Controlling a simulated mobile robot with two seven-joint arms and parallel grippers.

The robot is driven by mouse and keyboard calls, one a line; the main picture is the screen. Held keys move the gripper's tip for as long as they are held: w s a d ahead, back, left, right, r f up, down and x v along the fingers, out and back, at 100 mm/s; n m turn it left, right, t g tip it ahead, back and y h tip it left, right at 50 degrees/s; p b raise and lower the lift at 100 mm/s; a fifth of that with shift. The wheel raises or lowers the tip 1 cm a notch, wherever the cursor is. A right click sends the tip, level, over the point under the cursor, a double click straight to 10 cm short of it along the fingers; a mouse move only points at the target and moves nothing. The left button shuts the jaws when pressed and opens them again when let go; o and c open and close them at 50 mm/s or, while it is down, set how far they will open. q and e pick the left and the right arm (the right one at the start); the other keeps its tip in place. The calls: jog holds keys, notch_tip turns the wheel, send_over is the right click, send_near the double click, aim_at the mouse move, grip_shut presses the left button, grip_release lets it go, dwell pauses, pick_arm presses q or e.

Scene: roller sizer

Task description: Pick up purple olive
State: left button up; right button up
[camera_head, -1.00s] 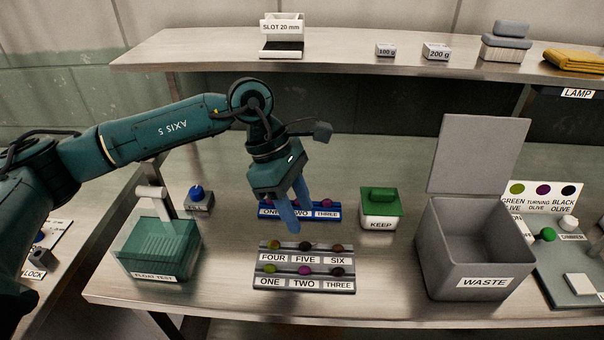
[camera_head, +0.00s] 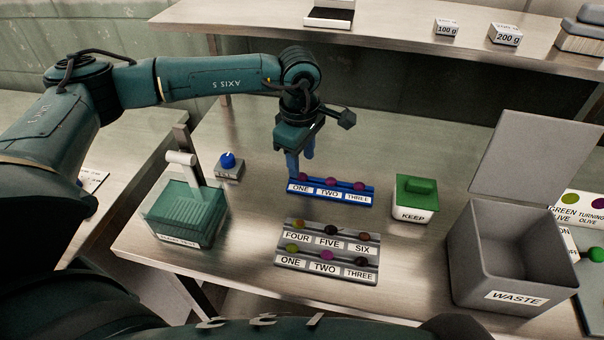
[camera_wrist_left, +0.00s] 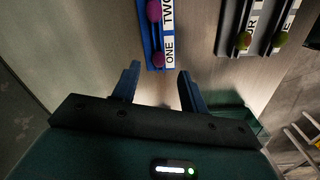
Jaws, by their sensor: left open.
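A blue rack (camera_head: 318,193) labelled ONE, TWO, THREE holds a purple olive at ONE (camera_head: 304,177), another at TWO (camera_head: 331,182) and another at THREE (camera_head: 359,186). A grey rack (camera_head: 328,272) holds several olives, including a purple one (camera_head: 328,255) at its own TWO. My left gripper (camera_head: 301,164) is open, pointing down at the ONE end of the blue rack. In the left wrist view, the blue rack's olive at ONE (camera_wrist_left: 158,60) lies between and just beyond the open fingertips (camera_wrist_left: 158,70), apparently untouched. My right gripper is not in view.
The green float-test tank (camera_head: 185,212) and a blue-knobbed device (camera_head: 228,165) stand left. A KEEP box (camera_head: 414,212) with a green top and the grey WASTE bin (camera_head: 506,270) stand right. A shelf (camera_head: 380,35) runs behind. Bare table lies between the tank and racks.

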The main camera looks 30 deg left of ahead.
aim_at(301, 174)
pick_arm(q)
jog(key=f, duration=0.4)
jog(key=shift+w+a+f+p, duration=0.1)
jog(key=shift+w+f+p, duration=0.1)
jog(key=shift+p, duration=0.2)
jog(key=shift+c, duration=0.3)
jog(key=shift+r, duration=0.1)
jog(key=c, duration=0.7)
